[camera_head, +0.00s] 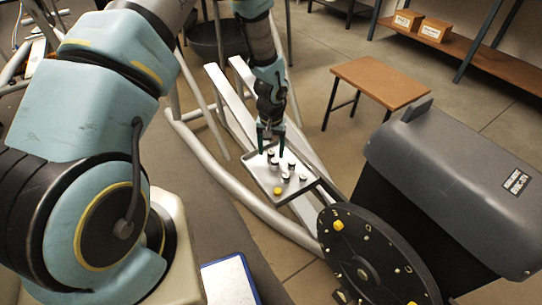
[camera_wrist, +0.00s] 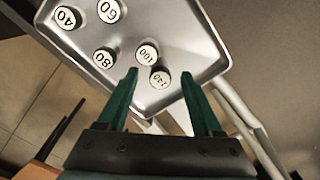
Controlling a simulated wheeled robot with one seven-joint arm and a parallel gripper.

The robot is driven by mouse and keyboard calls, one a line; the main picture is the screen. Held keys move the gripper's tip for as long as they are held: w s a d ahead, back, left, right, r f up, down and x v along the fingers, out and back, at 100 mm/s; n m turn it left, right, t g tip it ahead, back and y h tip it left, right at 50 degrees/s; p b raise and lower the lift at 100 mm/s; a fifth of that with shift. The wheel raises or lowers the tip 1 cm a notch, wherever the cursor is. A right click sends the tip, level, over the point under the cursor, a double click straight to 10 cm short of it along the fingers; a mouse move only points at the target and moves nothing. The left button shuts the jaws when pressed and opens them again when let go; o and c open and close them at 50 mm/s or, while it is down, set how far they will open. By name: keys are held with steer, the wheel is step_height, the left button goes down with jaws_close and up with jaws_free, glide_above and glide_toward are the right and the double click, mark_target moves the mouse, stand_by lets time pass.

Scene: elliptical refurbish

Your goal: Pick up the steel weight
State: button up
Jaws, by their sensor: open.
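I cannot tell which one the task calls the steel weight. My gripper (camera_head: 271,148) is open and empty above the tray's far end. In the wrist view its two green fingertips (camera_wrist: 159,74) lie on either side of the blurred-number weight, and the 100 weight is just beyond; contact is not visible.
A yellow piece (camera_head: 277,191) lies at the tray's near edge. A grey machine with a black dial (camera_head: 375,262) stands at the right, close to the tray. A small wooden table (camera_head: 380,80) and shelf with boxes (camera_head: 420,25) are behind. Grey tubular frames surround the tray.

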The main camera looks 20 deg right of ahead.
steer(key=shift+f, duration=0.8)
steer(key=shift+c, duration=0.2)
jaws_close()
